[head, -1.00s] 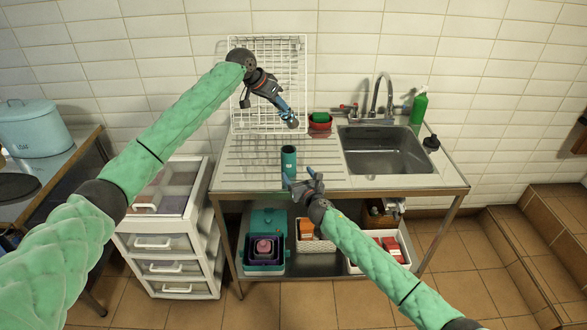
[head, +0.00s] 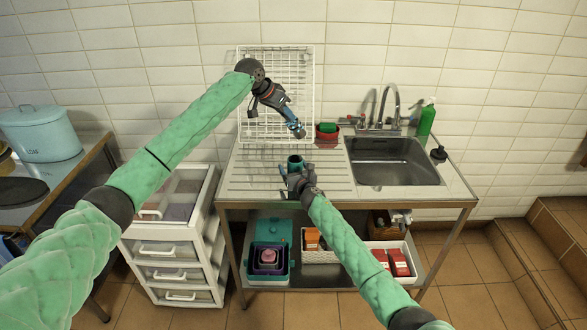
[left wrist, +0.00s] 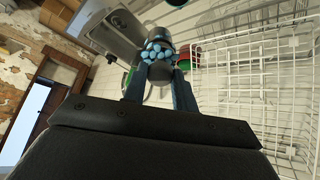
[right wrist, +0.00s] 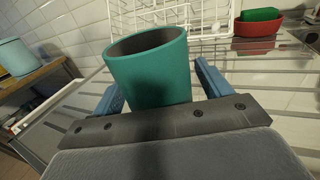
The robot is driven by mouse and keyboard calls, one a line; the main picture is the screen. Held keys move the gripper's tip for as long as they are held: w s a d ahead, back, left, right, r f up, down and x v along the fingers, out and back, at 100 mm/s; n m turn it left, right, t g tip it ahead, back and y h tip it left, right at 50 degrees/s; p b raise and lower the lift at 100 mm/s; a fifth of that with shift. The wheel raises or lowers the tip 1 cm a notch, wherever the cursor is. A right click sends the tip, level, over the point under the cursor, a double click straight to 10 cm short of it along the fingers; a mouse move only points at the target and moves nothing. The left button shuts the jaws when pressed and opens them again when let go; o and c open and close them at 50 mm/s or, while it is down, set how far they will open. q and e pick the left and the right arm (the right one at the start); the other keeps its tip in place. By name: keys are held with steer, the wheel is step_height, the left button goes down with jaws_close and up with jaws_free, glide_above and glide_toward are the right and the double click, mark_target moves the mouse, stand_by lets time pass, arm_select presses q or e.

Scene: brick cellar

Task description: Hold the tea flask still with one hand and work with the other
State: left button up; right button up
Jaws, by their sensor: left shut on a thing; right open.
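The tea flask (head: 296,160) is a teal cylinder with an open top, upright on the ribbed drainboard; my right gripper hides its lower part in the head view. In the right wrist view the flask (right wrist: 150,72) stands between the fingers of my right gripper (right wrist: 160,88). That gripper is open, with a gap visible at the right finger. My left gripper (head: 296,129) is above and behind the flask, in front of the wire rack. It is shut on a small round blue-and-grey piece (left wrist: 157,52), which I cannot name for certain.
A white wire rack (head: 270,85) leans on the tiled wall. A red bowl with a green sponge (head: 327,131), a sink (head: 395,165) and a green soap bottle (head: 427,118) stand right. A drawer unit (head: 170,250) is left. The drainboard left of the flask is clear.

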steer(key=c, duration=1.1)
stand_by(0.5)
